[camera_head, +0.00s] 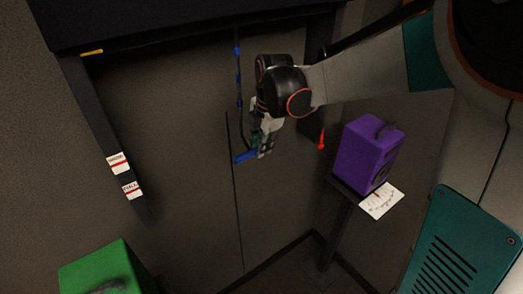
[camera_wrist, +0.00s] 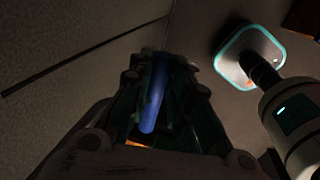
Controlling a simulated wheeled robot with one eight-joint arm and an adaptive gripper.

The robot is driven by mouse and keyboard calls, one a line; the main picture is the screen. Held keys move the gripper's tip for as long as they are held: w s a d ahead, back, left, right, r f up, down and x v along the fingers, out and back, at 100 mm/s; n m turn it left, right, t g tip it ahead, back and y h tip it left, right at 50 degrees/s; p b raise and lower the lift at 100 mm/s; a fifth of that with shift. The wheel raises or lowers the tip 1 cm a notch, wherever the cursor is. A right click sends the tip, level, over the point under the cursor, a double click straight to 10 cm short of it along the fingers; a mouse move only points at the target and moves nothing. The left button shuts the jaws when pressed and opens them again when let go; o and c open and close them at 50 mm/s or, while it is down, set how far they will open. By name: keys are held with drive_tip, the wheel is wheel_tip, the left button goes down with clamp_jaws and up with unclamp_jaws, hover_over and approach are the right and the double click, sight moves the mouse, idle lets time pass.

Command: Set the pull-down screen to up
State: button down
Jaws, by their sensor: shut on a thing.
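A blue handle (camera_head: 245,157) hangs low in front of the grey wall, beside a dark cord with blue bands (camera_head: 238,85). My gripper (camera_head: 262,150) is at its right end. In the wrist view the blue handle (camera_wrist: 154,95) runs between the fingers of my gripper (camera_wrist: 155,110), which is shut on it. A wide dark panel (camera_head: 170,22) spans the top of the head view. I cannot tell which part is the screen itself, or how the cord joins it. My fingers partly hide the handle.
A dark post (camera_head: 95,115) with red-and-white labels (camera_head: 125,175) stands at left. A red pull (camera_head: 321,140) hangs right of my gripper. A purple box (camera_head: 368,157) sits on a stand at right, a green box (camera_head: 105,270) at lower left.

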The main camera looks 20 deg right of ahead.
drive_tip(key=shift+w+r, duration=0.1)
drive_tip(key=shift+r, duration=0.5)
drive_tip(key=c, duration=1.5)
unclamp_jaws()
drive_tip(key=r, duration=0.4)
drive_tip(key=s+r, duration=0.1)
drive_tip(key=r, duration=0.3)
drive_tip(key=s+r, duration=0.1)
drive_tip(key=r, duration=0.3)
drive_tip(key=shift+s+d, duration=0.25)
drive_tip(key=shift+d, duration=0.1)
drive_tip(key=shift+f, duration=0.1)
drive_tip(key=s+f+m+t+b, duration=0.1)
drive_tip(key=s+f+m+b, duration=0.4)
drive_tip(key=s+f+m, duration=0.1)
drive_tip(key=s+d+f+m+t+b, duration=0.1)
drive_tip(key=s+f+m+t+b, duration=0.1)
drive_tip(key=s+f+m+b, duration=0.4)
drive_tip(key=s+d+f+m+t+b, duration=0.1)
drive_tip(key=s+f+m+t+b, duration=0.1)
drive_tip(key=s+f+m+b, duration=0.4)
drive_tip(key=shift+s+d+f+m+h, duration=0.15)
drive_tip(key=shift+s+f+m, duration=0.25)
drive_tip(key=shift+f+m, duration=0.45)
drive_tip(key=shift+s+a+f+m+h, duration=0.1)
drive_tip(key=shift+s+f+m, duration=0.35)
drive_tip(key=shift+f, duration=0.75)
drive_tip(key=shift+s+d+f+m+h, duration=0.15)
drive_tip(key=shift+s+f+m, duration=0.2)
drive_tip(key=shift+f+m, duration=0.55)
